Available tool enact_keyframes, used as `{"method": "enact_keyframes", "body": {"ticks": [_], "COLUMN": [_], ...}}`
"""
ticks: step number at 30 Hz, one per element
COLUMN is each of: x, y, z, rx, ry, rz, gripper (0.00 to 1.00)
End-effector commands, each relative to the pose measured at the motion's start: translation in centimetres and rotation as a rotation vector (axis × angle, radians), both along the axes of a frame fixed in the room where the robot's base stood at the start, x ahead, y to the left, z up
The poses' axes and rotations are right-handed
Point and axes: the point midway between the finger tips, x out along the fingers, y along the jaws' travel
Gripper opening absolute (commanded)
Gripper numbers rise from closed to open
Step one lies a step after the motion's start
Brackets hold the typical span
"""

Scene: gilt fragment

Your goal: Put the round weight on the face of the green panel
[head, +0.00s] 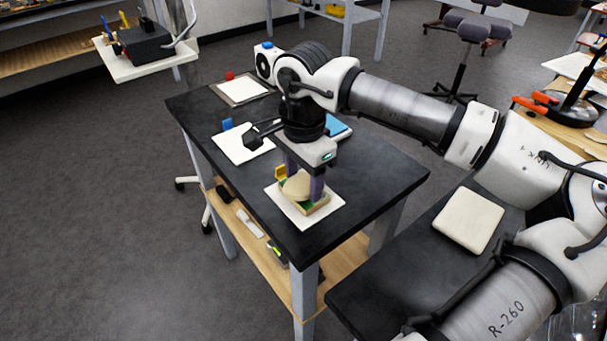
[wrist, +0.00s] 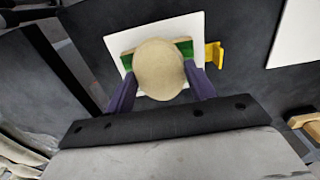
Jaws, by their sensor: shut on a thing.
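The round weight (head: 296,187) is a beige disc between the purple fingers of my gripper (head: 303,181). It also shows in the wrist view (wrist: 160,69), with a finger at each side. My gripper is shut on it. The green panel (wrist: 185,48) has a tan frame and lies on a white sheet (head: 312,221) near the table's front corner. The weight is over the panel's middle and hides most of its face. I cannot tell whether the weight touches the panel. A yellow clip (wrist: 214,54) stands beside the panel.
A cream pad (head: 468,219) lies at the right. The table's right part is clear.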

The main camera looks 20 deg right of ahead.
Motion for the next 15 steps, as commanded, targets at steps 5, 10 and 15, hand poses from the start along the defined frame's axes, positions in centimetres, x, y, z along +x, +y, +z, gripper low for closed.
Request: {"method": "enact_keyframes", "body": {"ticks": [5, 10, 15], "x": [0.04, 0.03, 0.03], "y": [-0.01, 0.0, 0.0], "z": [0.08, -0.37, -0.24], "rx": [-0.001, 0.0, 0.0], "ry": [-0.001, -0.001, -0.001], "rz": [-0.001, -0.001, -0.001], "gripper": [0.22, 0.56, 0.77]}}
